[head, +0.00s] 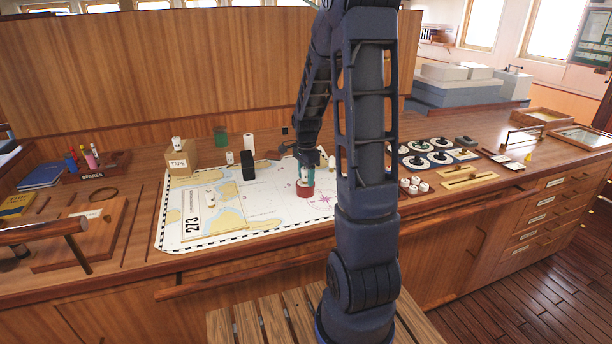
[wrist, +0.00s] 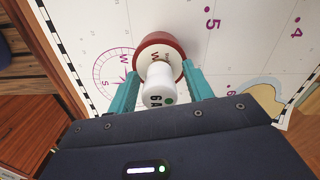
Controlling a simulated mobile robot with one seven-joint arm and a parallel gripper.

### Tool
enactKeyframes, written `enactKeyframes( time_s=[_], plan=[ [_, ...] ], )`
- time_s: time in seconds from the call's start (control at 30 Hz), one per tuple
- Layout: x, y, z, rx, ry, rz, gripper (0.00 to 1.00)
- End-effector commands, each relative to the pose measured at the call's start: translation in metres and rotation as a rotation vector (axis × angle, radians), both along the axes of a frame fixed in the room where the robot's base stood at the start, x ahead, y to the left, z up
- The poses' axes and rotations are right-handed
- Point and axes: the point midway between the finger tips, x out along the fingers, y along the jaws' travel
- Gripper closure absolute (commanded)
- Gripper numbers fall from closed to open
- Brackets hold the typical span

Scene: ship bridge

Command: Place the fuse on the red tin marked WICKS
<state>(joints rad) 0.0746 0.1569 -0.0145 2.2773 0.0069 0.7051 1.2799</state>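The red tin (wrist: 158,40) stands on the chart, and part of a W shows on its pale lid; the rest of the word is hidden. It also shows in the head view (head: 305,193). The white fuse (wrist: 158,86), marked 6A with a green dot, is upright over the lid and appears to rest on it. My gripper (wrist: 161,72) has its teal fingers on either side of the fuse, with narrow gaps beside it, so it looks open. In the head view my gripper (head: 306,163) is right above the tin.
The chart (head: 260,225) covers the middle counter. A wooden rail (head: 230,278) runs along the front.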

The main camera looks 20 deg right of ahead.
Motion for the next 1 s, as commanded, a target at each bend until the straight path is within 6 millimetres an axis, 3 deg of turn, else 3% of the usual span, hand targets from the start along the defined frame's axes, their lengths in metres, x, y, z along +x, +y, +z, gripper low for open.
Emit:
enactKeyframes(
  time_s=[0.37, 1.0],
  plan=[
    [0.001, 0.000, 0.006, -0.001, -0.002, 0.000, 0.49],
    [0.000, 0.000, 0.110, 0.000, -0.003, 0.000, 0.49]
  ],
)
